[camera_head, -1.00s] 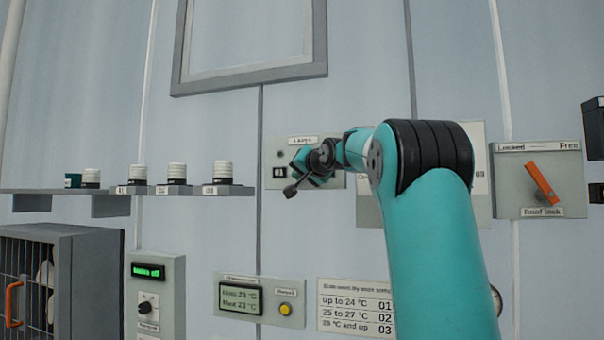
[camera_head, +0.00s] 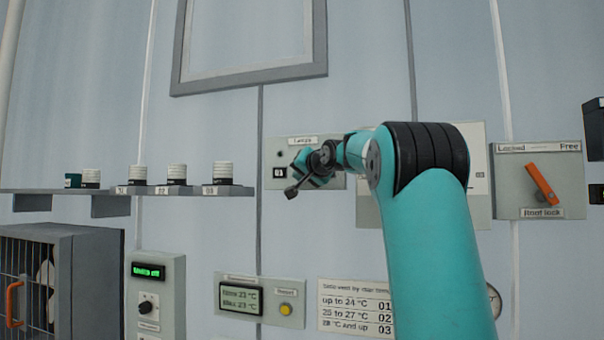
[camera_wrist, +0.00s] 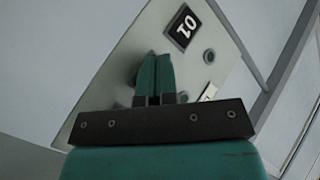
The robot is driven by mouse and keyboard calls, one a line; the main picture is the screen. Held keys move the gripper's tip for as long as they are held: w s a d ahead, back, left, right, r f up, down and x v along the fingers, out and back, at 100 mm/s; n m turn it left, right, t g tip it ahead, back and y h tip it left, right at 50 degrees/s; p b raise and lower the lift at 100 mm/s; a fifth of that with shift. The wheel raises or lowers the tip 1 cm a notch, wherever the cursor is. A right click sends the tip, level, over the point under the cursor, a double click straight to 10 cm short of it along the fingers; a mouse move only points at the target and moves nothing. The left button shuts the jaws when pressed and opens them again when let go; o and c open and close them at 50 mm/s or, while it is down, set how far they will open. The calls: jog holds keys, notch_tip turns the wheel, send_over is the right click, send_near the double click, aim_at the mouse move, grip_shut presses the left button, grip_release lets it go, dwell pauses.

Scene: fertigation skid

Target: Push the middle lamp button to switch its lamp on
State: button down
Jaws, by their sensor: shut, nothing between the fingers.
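The lamp panel (camera_head: 272,183) is a pale plate on the wall, titled at its top edge, with a dark square marked 01 (camera_head: 279,172) at its left and a small dark round fitting (camera_head: 280,154) above that. My gripper (camera_head: 301,166) is in front of the panel and hides its middle. In the wrist view my gripper (camera_wrist: 155,60) is shut and empty, its teal fingers pointing at the panel (camera_wrist: 125,50). The 01 square (camera_wrist: 182,27) is just beyond the fingertips. The middle button cannot be made out; whether the fingertips touch the panel cannot be told.
A shelf (camera_head: 195,190) with several striped containers is left of the panel. Below are a thermometer display (camera_head: 240,298) with a yellow button (camera_head: 286,309) and a table sign (camera_head: 350,307). A roof lock with an orange handle (camera_head: 542,183) is at the right.

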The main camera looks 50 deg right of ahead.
dwell(0.3)
jog(key=shift+s+a+b, duration=0.15)
jog(key=shift+a+b, duration=0.2)
jog(key=shift+a, duration=0.1)
jog(key=shift+s+a+b, duration=0.4)
jog(key=shift+a+b, duration=0.2)
jog(key=shift+a, duration=0.3)
jog(key=shift+s+a+b, duration=0.35)
jog(key=shift+a+b, duration=0.2)
jog(key=shift+a, duration=0.4)
jog(key=shift+s+a+b, duration=0.4)
jog(key=shift+a+b, duration=0.2)
jog(key=shift+a, duration=0.3)
